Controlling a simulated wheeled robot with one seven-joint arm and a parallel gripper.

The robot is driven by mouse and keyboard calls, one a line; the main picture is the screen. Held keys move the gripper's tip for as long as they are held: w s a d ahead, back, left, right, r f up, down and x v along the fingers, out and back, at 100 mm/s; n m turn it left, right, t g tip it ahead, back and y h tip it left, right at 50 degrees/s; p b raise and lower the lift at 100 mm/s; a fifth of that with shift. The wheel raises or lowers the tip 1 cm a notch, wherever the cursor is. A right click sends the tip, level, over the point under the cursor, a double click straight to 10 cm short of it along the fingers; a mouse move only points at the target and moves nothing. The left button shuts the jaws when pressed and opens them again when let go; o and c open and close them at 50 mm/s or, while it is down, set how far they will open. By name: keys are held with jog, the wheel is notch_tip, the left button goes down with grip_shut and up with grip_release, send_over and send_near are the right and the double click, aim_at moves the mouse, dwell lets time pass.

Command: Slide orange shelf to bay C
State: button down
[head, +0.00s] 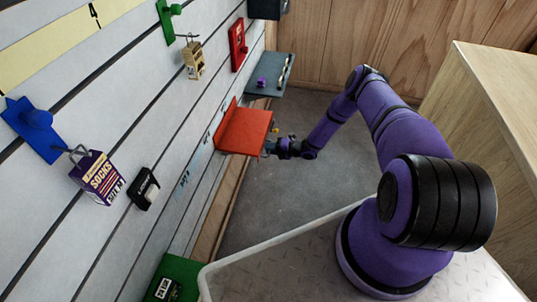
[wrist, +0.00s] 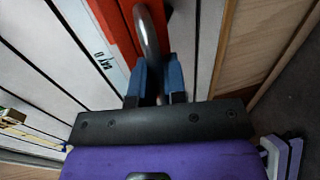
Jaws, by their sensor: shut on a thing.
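The orange shelf (head: 245,131) is mounted on the slatted wall at mid-picture in the head view, its plate standing out from the wall. My gripper (head: 270,148) is at the shelf's outer near edge. In the wrist view the orange shelf (wrist: 115,28) shows at the top, with a grey metal loop handle (wrist: 148,32) on it. My gripper's blue fingertips (wrist: 158,82) are shut on this handle. A white bay label (wrist: 100,52) is on the wall beside the shelf; its letter is hard to read. I cannot make out which bay is C.
A grey-blue shelf (head: 270,76) with small items is on the wall beyond the orange one. A red holder (head: 238,45), a carabiner-hung tan block (head: 193,60), a socks box (head: 98,178) and a green shelf (head: 172,280) also hang there. A wooden cabinet (head: 485,110) stands right.

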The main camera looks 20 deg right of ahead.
jog(key=shift+w+d, duration=0.3)
jog(key=shift+w, duration=0.05)
jog(key=c, duration=1.2)
grip_release()
jog(key=v, duration=1)
jog(key=shift+s+d, duration=0.25)
jog(key=shift+d, duration=0.05)
jog(key=shift+r, duration=0.1)
